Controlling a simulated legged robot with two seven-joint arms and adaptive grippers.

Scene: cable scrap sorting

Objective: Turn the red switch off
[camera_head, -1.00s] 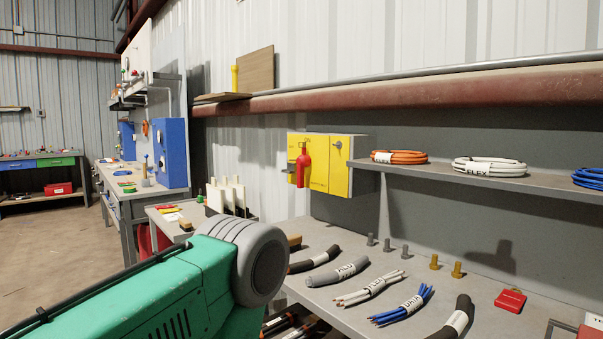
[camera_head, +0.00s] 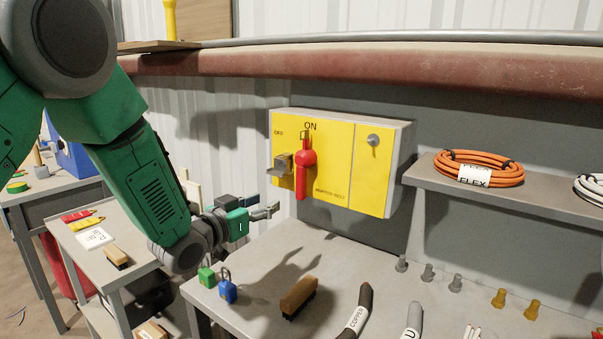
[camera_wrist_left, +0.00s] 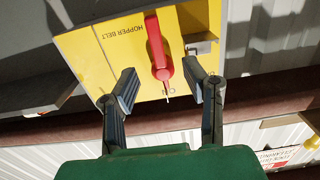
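The red switch (camera_head: 306,158) is on the front of a yellow box (camera_head: 338,165) on the wall. Its wire loop end points up at the "ON" label; its long red part hangs down. "OFF" is printed to the upper left. My left gripper (camera_head: 262,207) is at the box's lower left, apart from the switch in the head view. In the left wrist view the left gripper (camera_wrist_left: 163,82) is open, and the red switch (camera_wrist_left: 159,50) shows between its fingers with no clear contact. My right gripper is not in view.
A grey bracket (camera_head: 283,165) sticks out left of the switch. Below are a green padlock (camera_head: 206,276), a blue padlock (camera_head: 228,291) and a brush (camera_head: 299,297) on the grey bench (camera_head: 270,245). A shelf with an orange coil (camera_head: 478,168) is to the right.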

